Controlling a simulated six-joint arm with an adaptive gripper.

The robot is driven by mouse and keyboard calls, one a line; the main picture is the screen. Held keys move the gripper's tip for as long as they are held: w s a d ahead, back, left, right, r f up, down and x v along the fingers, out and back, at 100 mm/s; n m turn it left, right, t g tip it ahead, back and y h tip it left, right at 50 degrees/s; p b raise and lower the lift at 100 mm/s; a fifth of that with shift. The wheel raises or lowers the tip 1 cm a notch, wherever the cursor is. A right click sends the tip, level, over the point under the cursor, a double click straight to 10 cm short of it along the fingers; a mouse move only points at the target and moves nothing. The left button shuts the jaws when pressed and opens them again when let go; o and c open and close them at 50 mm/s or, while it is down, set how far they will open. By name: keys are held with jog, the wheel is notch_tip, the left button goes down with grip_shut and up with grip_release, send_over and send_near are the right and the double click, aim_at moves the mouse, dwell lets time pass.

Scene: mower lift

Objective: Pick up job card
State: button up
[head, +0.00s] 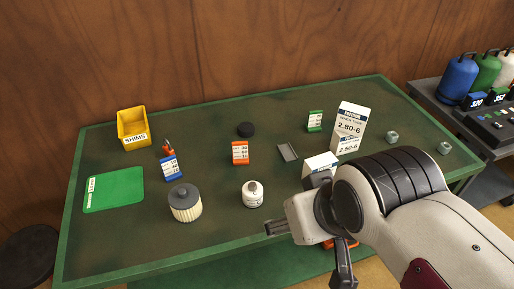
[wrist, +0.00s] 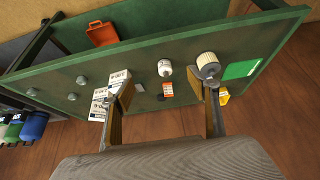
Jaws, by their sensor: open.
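Three small upright cards with white printed faces stand on the green table (head: 225,215): a blue one (head: 171,168) at left, an orange one (head: 240,153) in the middle and a green one (head: 315,121) at the back right. I cannot tell which is the job card. My gripper (head: 308,252) is open and empty over the table's front right, apart from all the cards. In the wrist view, the orange card (wrist: 167,89) shows between the spread fingers (wrist: 166,96), farther off. The blue and green cards are not clear there.
A white bottle (head: 253,194) and a pale filter with a dark cap (head: 185,203) stand near the front. White boxes (head: 350,128) stand at right. A yellow SHIMS bin (head: 133,128), green mat (head: 114,189), black puck (head: 245,129) and grey tray (head: 288,152) also lie about.

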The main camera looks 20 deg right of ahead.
jog(key=shift+w, duration=0.15)
jog(key=m+t, duration=0.1)
jog(key=t, duration=0.2)
send_over(241, 151)
jog(key=s+a, duration=0.4)
jog(key=s, duration=0.6)
notch_tip(241, 151, down, 12)
jog(key=r, duration=0.1)
jog(key=w+d+f+h, duration=0.1)
jog(key=w+f, duration=0.1)
jog(key=f, duration=0.3)
jog(key=w+d+f+m, duration=0.1)
jog(key=w+d+f, duration=0.1)
jog(key=f, duration=0.3)
jog(key=shift+w+h, duration=0.4)
jog(key=shift+w, duration=0.45)
jog(key=shift+d+f, duration=0.1)
jog(key=shift+x, duration=1.3)
